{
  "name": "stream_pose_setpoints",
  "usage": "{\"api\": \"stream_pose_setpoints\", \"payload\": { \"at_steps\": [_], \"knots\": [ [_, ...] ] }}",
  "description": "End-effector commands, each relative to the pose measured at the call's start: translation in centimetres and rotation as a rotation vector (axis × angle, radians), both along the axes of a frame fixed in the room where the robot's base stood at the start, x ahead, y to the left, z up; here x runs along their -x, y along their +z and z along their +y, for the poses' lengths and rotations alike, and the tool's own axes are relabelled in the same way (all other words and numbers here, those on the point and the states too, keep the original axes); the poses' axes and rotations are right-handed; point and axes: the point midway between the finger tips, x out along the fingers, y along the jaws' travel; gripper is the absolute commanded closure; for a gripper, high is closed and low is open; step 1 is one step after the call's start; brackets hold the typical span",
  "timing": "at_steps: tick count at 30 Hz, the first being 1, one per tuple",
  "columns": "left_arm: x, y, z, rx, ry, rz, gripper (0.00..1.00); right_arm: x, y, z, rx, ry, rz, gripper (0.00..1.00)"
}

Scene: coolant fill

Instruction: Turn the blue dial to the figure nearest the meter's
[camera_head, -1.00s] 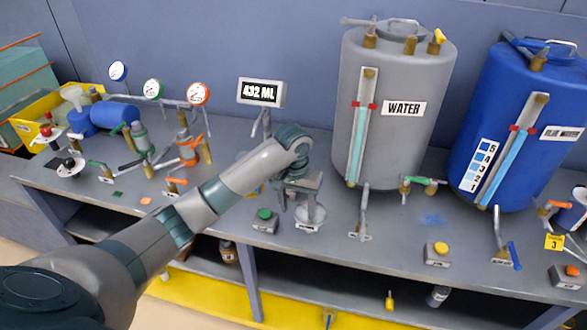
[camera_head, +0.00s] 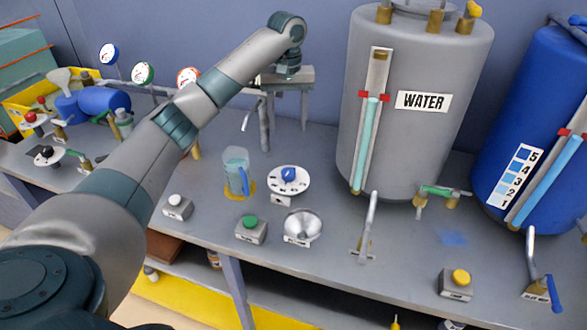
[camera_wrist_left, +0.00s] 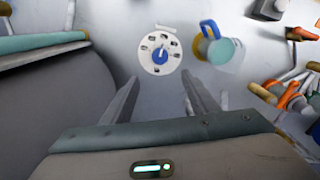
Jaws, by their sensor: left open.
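The blue dial (camera_head: 289,174) is a blue knob on a round white plate with small figures around it, on the bench. It also shows in the left wrist view (camera_wrist_left: 160,56). The figures are too small to read, and I cannot tell which one the knob points at. My left gripper (camera_head: 286,128) is open and empty, pointing down, well above and behind the dial. In the left wrist view its fingers (camera_wrist_left: 160,92) are spread apart, with the dial beyond them. The meter's display is hidden behind my left arm. My right gripper is not in view.
A clear jug with a blue handle (camera_head: 236,172) stands left of the dial. A metal funnel bowl (camera_head: 302,226), a green button (camera_head: 250,224) and a white button (camera_head: 176,203) are in front. The grey water tank (camera_head: 400,140) stands close on the right.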

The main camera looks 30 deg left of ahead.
Motion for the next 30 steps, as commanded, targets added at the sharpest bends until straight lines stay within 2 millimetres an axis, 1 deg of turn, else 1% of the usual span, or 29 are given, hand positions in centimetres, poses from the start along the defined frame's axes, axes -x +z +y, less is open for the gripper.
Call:
{"api": "stream_pose_setpoints", "payload": {
  "at_steps": [6,8,11,17,20,23,30],
  "knots": [
    [0.0,0.0,0.0,0.000,0.000,0.000,0.46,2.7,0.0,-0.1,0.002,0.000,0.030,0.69],
    [0.0,0.0,0.0,0.000,0.000,0.000,0.46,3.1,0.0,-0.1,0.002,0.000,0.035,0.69],
    [0.0,-0.1,0.0,0.001,0.000,0.001,0.46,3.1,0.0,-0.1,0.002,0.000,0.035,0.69],
    [0.0,-1.2,0.0,0.000,-0.001,0.003,0.46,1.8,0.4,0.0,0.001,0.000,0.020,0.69],
    [0.0,-2.2,0.0,-0.001,0.000,0.003,0.46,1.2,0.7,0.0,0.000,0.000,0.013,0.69],
    [0.1,-3.6,0.0,-0.001,0.000,0.003,0.46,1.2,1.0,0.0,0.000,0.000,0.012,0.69],
    [0.1,-7.8,0.0,-0.001,0.001,0.003,0.46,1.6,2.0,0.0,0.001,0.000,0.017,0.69]
  ]
}}
